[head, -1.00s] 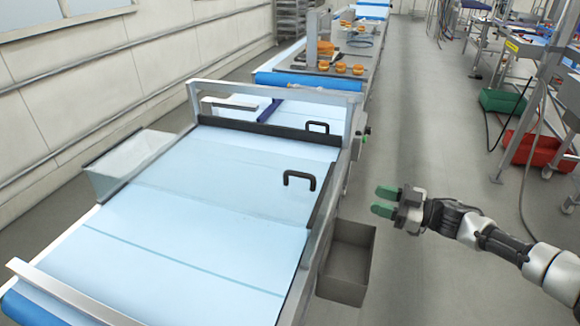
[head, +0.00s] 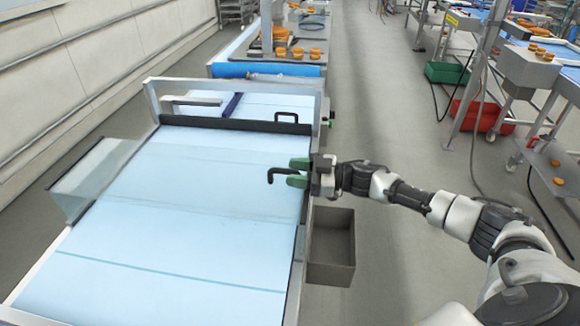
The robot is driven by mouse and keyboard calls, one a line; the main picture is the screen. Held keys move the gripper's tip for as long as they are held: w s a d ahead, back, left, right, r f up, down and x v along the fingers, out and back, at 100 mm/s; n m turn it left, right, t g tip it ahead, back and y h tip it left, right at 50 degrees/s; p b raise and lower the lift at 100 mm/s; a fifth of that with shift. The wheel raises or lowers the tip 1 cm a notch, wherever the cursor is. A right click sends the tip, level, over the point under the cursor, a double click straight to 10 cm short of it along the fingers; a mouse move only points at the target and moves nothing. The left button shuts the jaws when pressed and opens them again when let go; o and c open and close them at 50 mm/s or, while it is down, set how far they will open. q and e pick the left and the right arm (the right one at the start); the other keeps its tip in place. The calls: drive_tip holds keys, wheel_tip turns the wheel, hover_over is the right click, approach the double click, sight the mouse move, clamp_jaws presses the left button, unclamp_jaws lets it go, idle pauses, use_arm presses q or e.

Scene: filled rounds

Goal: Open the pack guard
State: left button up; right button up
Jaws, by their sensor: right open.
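The guard is a clear, pale blue-tinted panel (head: 215,180) lying flat over the conveyor. I cannot make out its exact edges. A black handle (head: 270,175) stands on its right side. My right gripper (head: 290,172), with green fingertips, is at this handle. Its fingers are open, one on the far side and one on the near side, and the handle's bar reaches between them. Part of the handle is hidden by the fingers, and I cannot tell whether they touch it. My left gripper is not in view.
A second black handle (head: 294,116) stands farther back, near a dark crossbar (head: 235,125) and a metal frame (head: 151,100). A grey open bin (head: 331,262) hangs on the conveyor's right side, below my right arm. Clear floor (head: 395,130) lies to the right.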

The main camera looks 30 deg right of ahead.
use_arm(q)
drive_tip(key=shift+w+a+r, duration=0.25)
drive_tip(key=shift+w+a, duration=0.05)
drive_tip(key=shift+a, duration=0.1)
use_arm(e)
drive_tip(key=shift+w+a, duration=0.45)
drive_tip(key=shift+a, duration=0.1)
clamp_jaws()
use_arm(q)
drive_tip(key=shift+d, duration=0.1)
